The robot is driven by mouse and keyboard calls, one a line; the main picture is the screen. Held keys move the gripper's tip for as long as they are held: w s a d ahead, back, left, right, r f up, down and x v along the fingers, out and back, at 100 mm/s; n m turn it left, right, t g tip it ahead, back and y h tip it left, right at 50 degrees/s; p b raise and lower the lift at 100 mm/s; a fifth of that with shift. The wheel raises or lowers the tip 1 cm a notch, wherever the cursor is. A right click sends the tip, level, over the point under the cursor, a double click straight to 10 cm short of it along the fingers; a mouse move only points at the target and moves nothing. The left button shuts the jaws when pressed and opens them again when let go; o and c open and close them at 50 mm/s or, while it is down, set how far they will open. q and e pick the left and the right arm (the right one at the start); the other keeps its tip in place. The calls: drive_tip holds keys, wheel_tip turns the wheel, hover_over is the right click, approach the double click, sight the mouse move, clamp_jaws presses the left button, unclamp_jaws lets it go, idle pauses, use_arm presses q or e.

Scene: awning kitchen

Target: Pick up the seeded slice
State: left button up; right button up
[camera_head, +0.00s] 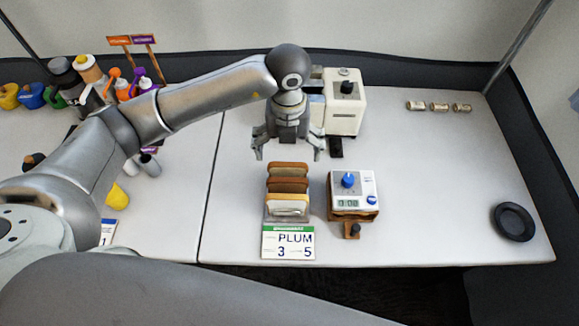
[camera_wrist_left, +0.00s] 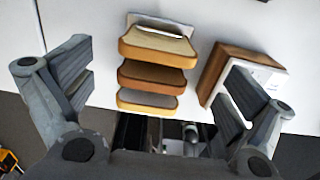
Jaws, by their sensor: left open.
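Three bread slices stand upright one behind another in a metal rack (camera_head: 266,216). In the head view the near slice (camera_head: 288,198) is pale tan, the middle slice (camera_head: 288,185) is darker brown, and the far slice (camera_head: 288,168) is tan. No seeds can be made out, so I cannot tell which is the seeded slice. My left gripper (camera_head: 288,151) is open and empty, above and just behind the rack. In the left wrist view the slices (camera_wrist_left: 150,75) show between its spread fingers, apart from them. My right gripper is not in view.
A white device with blue knobs (camera_head: 366,181) on a wooden base stands right of the rack. A PLUM 3 5 card (camera_head: 288,243) is in front. A cream machine (camera_head: 345,115) stands behind. A black ring dish (camera_head: 514,222) lies far right; the table between is clear.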

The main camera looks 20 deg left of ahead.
sight(288, 164)
use_arm(q)
drive_tip(key=shift+s+f, duration=0.25)
drive_tip(key=shift+f, duration=0.6)
drive_tip(key=shift+w+f, duration=0.1)
drive_tip(key=shift+f, duration=0.25)
wheel_tip(288, 164, down, 5)
drive_tip(key=shift+r+p, duration=0.1)
drive_tip(key=shift+p, duration=0.75)
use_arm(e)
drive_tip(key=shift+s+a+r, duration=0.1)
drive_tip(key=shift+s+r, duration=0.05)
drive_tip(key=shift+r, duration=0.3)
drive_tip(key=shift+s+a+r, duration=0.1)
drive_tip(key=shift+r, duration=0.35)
use_arm(q)
drive_tip(key=c, duration=0.7)
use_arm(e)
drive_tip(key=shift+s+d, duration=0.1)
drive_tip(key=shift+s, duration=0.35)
